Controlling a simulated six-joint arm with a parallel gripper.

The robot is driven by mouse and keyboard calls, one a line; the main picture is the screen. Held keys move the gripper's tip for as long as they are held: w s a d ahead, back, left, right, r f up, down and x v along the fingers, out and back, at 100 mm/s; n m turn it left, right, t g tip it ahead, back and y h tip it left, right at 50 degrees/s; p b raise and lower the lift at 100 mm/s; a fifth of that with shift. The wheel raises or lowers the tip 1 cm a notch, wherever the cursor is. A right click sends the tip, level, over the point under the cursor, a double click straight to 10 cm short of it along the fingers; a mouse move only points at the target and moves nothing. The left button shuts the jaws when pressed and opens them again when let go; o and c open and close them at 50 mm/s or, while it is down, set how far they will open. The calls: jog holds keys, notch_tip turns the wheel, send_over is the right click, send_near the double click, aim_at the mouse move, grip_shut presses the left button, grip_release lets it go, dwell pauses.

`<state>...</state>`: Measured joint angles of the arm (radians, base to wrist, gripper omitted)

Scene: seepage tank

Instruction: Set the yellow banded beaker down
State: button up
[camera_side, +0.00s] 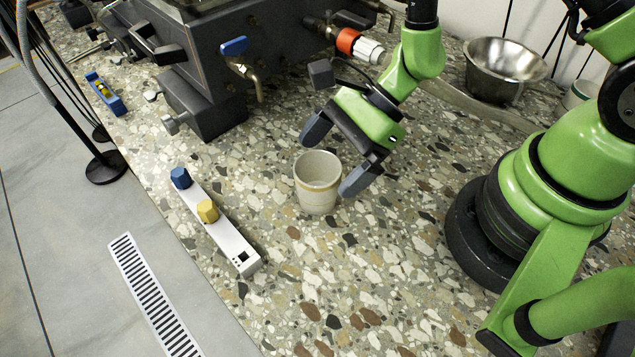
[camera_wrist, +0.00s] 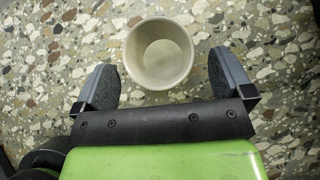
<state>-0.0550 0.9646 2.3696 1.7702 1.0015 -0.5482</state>
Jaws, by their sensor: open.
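The beaker (camera_side: 317,183) stands upright on the speckled terrazzo bench, pale cream with a yellowish band near its rim. In the wrist view the beaker (camera_wrist: 159,54) is seen from above and looks empty inside. My gripper (camera_side: 333,160) is open, with its two grey fingers spread apart behind and beside the beaker in the side view. In the wrist view my gripper (camera_wrist: 161,80) has a finger to the left and one to the right, and the beaker lies mostly beyond the fingertips. I see no finger pressing on it.
A white bar (camera_side: 228,235) with a blue knob (camera_side: 180,177) and a yellow knob (camera_side: 207,211) lies left of the beaker. A dark tank (camera_side: 235,75) stands behind. A metal bowl (camera_side: 503,66) is at the back right. The bench in front of the beaker is clear.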

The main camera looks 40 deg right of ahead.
aim_at(300, 195)
jog(key=shift+x, duration=1.5)
jog(key=c, duration=1.1)
jog(key=shift+o, duration=0.2)
jog(key=shift+r, duration=0.1)
